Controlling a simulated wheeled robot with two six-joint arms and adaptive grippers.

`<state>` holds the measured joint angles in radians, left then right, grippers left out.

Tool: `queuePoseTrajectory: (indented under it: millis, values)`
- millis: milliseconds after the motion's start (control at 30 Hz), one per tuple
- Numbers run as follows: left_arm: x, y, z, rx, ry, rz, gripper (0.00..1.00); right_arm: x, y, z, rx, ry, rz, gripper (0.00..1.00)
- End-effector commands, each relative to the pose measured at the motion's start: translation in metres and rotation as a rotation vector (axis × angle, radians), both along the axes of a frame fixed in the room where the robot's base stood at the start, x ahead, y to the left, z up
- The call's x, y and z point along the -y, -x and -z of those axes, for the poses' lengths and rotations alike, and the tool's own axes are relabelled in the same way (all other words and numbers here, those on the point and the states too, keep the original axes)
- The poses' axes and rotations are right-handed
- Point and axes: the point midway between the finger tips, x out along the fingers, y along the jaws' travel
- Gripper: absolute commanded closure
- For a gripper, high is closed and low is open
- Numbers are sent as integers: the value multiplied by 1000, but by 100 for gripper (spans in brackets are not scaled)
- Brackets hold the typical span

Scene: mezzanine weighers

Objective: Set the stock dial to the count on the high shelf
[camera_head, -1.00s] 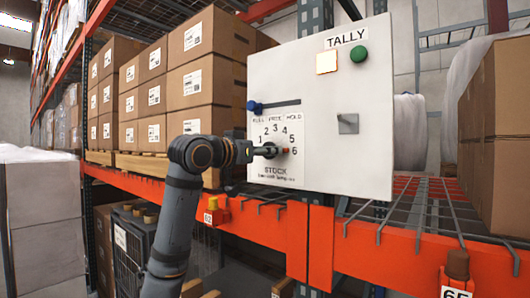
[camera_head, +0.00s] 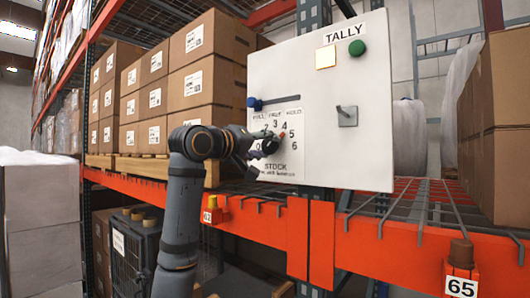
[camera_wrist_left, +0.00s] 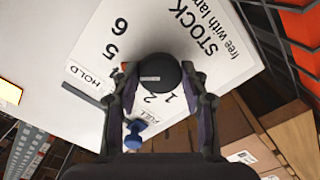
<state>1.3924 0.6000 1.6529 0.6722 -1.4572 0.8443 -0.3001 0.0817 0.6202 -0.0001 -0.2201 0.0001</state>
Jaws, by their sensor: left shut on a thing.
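The stock dial is a dark round knob (camera_head: 272,145) with a red-orange pointer tip (camera_head: 282,134), low on the white TALLY panel (camera_head: 318,90). The pointer aims up and right, near 4 and 5; I cannot tell exactly which. My left gripper (camera_head: 261,148) is shut on the knob. Cartons (camera_head: 200,70) stand stacked on the shelf at left. My right gripper is not in view.
The panel also has a blue slider knob (camera_head: 253,103) at the left end of its slot, a grey lever (camera_head: 347,116), a lit yellowish square (camera_head: 325,58) and a green button (camera_head: 356,47). The orange shelf beam (camera_head: 345,243) runs below. Another carton (camera_head: 500,125) stands at right.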

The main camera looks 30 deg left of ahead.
Motion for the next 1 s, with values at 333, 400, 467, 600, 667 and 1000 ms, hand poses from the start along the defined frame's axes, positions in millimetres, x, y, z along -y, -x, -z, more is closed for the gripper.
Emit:
queuePoseTrajectory:
  millis: [333,400,467,600,667,1000]
  values:
    - [0,0,0,-13,184,0,87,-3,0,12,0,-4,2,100]
    - [0,0,0,-15,204,0,87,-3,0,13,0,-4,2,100]
    - [0,0,0,-16,217,0,87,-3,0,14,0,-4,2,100]
    - [0,0,0,-17,235,0,87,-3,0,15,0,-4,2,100]
    - [0,0,-1,-17,239,0,87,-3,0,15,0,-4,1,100]
    - [0,0,-1,-17,240,-1,87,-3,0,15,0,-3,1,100]
